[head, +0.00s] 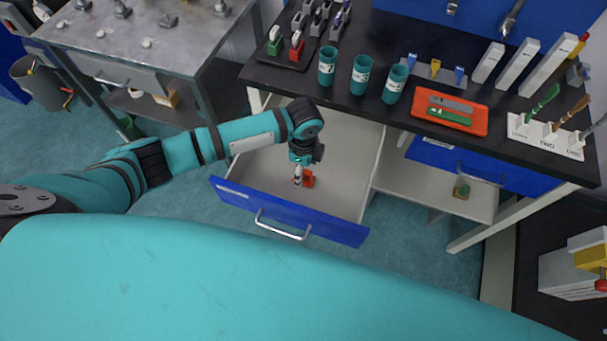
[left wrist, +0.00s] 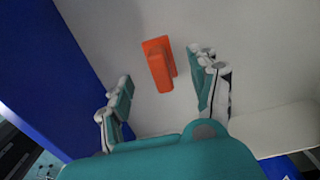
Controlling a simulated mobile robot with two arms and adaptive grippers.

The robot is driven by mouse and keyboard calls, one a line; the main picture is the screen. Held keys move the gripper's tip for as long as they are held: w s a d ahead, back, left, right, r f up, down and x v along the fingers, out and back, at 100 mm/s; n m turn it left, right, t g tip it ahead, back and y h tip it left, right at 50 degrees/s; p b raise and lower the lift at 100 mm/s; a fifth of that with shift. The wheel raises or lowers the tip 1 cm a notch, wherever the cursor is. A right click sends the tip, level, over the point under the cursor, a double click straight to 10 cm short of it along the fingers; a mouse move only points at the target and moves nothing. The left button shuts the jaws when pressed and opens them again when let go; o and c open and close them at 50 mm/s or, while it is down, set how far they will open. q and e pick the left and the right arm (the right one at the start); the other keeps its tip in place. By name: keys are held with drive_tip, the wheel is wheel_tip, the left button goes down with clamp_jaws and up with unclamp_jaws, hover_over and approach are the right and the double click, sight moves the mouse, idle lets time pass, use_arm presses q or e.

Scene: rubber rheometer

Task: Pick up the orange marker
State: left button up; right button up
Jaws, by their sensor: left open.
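The orange marker (head: 309,180), a short blocky orange piece, lies on the floor of the open drawer (head: 340,150). In the left wrist view the marker (left wrist: 158,64) shows ahead of the fingers, nearer the right finger than the left. My left gripper (head: 298,180) reaches down into the drawer, right beside the marker in the head view. In the left wrist view the left gripper (left wrist: 163,84) is open, with nothing between its fingers. The head view partly hides the marker behind the gripper. My right gripper is not in view.
The drawer's blue front (head: 285,212) with its metal handle and the drawer's side walls surround the gripper. Above stands the black bench top (head: 345,97) with teal cups (head: 361,75), an orange tray (head: 470,122) and white stands. A grey metal table (head: 150,50) is at the upper left.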

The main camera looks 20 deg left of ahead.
sight(304, 171)
use_arm(q)
wheel_tip(304, 171, down, 4)
drive_tip(key=shift+r, duration=0.1)
drive_tip(key=shift+f, duration=0.2)
drive_tip(key=shift+w, duration=0.1)
clamp_jaws()
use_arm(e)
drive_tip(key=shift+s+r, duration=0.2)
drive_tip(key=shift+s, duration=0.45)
